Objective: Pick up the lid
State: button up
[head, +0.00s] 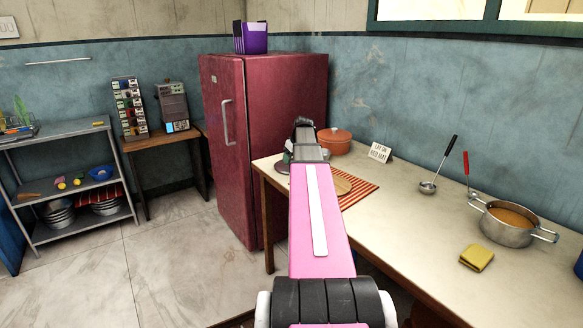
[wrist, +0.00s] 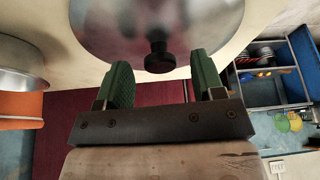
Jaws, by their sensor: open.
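In the wrist view the lid (wrist: 160,22) is a round, shiny metal disc with a black knob (wrist: 159,57) at the middle of its visible part. The upper part of the lid is cut off by the frame. My gripper (wrist: 161,78) is open, with its two green fingers on either side of the knob and nothing clearly held. Whether the fingers touch the lid cannot be told. In the head view my arm (head: 318,220) reaches over the counter and hides most of the lid and the fingers.
An orange pot (head: 335,141) stands just right of my arm's end, near a sign (head: 380,153). A wooden board lies on a striped cloth (head: 360,191). Farther right are a ladle (head: 428,187), a pot of soup (head: 506,234) and a yellow sponge (head: 477,257). The red fridge (head: 228,150) stands left.

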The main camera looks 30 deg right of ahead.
jog(key=shift+w+f, duration=0.2)
jog(key=shift+f, duration=0.25)
jog(key=c, duration=1)
jog(key=shift+r, duration=0.1)
